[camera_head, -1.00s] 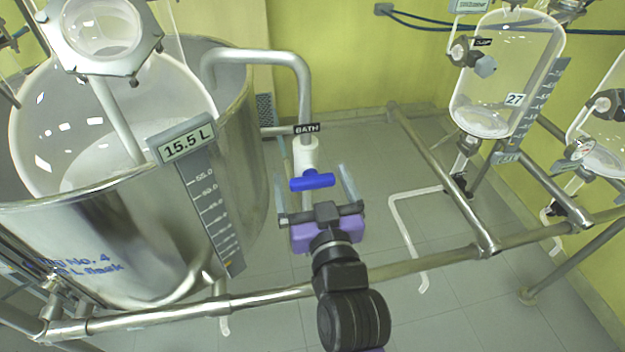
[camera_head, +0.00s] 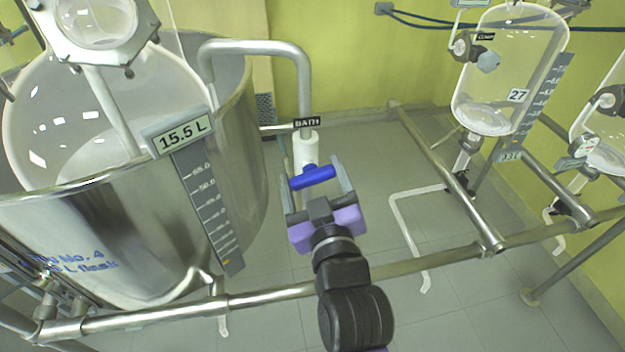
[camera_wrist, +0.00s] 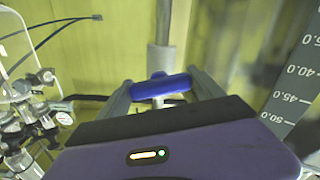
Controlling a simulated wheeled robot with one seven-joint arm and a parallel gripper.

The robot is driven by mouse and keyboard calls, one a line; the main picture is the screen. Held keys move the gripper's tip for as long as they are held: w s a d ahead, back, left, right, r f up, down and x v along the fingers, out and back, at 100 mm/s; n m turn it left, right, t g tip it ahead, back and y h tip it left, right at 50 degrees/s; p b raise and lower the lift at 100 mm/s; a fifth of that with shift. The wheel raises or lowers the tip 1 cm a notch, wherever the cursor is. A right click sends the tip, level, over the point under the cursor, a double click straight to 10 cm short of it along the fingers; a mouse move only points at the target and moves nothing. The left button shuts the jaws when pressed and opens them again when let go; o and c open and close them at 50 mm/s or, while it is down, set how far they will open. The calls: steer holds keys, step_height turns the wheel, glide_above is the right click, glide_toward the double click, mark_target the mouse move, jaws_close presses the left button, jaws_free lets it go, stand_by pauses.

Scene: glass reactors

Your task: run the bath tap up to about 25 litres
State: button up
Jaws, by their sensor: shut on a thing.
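The bath tap has a blue bar handle (camera_head: 313,178) on a white valve body (camera_head: 306,150), under a black "BATH" label (camera_head: 307,122). My gripper (camera_head: 315,180) is shut on the blue handle, with one finger at each end of the bar. In the wrist view the handle (camera_wrist: 160,85) lies between the two pale fingers. The handle is slightly tilted in the head view. The steel bath (camera_head: 130,235) stands left of the tap, with a display (camera_head: 180,132) reading 15.5 L and a grey scale strip (camera_head: 212,210) below it. The water level in the bath is not clear.
A steel rail (camera_head: 270,298) runs across below my gripper. A bent steel pipe (camera_head: 260,47) leads from the tap over the bath rim. A glass flask (camera_head: 80,110) sits in the bath. A glass vessel (camera_head: 505,70) marked 27 stands at the right.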

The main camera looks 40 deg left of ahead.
steer(key=n+b, duration=0.3)
steer(key=n, duration=0.3)
steer(key=shift+f+n, duration=0.15)
steer(key=shift+n, duration=0.15)
steer(key=n+b, duration=0.2)
steer(key=n, duration=0.3)
steer(key=shift+n+b, duration=0.3)
steer(key=shift+n, duration=0.1)
steer(key=o, duration=1.4)
steer(key=shift+c, duration=0.2)
steer(key=shift+s+d, duration=0.1)
steer(key=v, duration=0.7)
steer(key=shift+s+d+b, duration=0.15)
steer(key=shift+s+b, duration=0.1)
steer(key=shift+b, duration=0.05)
